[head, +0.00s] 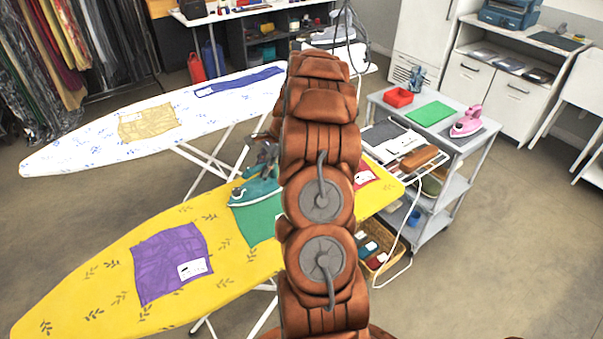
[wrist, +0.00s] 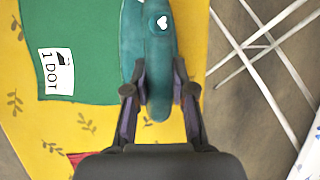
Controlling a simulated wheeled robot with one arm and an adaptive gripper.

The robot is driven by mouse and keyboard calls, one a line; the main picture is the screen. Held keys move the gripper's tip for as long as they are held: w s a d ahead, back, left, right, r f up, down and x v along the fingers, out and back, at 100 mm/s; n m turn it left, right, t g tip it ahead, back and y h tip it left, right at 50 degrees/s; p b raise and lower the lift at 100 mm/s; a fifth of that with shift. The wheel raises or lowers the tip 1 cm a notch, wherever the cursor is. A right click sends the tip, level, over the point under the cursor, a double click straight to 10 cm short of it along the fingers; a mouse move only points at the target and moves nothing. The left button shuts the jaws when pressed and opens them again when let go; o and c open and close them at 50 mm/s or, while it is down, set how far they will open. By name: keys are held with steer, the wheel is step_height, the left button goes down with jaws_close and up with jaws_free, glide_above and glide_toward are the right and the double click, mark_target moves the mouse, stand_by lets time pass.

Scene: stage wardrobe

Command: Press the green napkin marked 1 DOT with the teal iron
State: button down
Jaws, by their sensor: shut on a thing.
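The teal iron (head: 254,192) is over the far edge of the green napkin (head: 258,221) on the yellow ironing board. My gripper (head: 268,158) is shut on the iron's handle; my arm hides part of it. In the wrist view the two fingers of my gripper (wrist: 160,95) stand on either side of the teal iron (wrist: 148,50). The green napkin (wrist: 85,25) lies to its left, with a white "1 DOT" label facing up. The iron overlaps the napkin's right edge there. I cannot tell whether its sole touches the cloth.
A crumpled purple napkin (head: 170,262) lies on the yellow board (head: 100,290). A red napkin (head: 364,175) lies at its other end, partly behind my arm. A white board (head: 80,150) stands behind. A grey trolley (head: 450,140) at right holds a pink iron (head: 468,122).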

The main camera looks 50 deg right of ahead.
steer(key=shift+s+d, duration=0.15)
steer(key=shift+d, duration=0.4)
steer(key=shift+s+d, duration=0.15)
steer(key=shift+d, duration=0.4)
steer(key=shift+s+d+r, duration=0.1)
steer(key=shift+d+r, duration=0.05)
step_height(320, 180, up, 2)
steer(key=shift+r+p, duration=0.1)
steer(key=shift+p, duration=0.3)
steer(key=shift+r+p, duration=1)
steer(key=shift+r, duration=1.85)
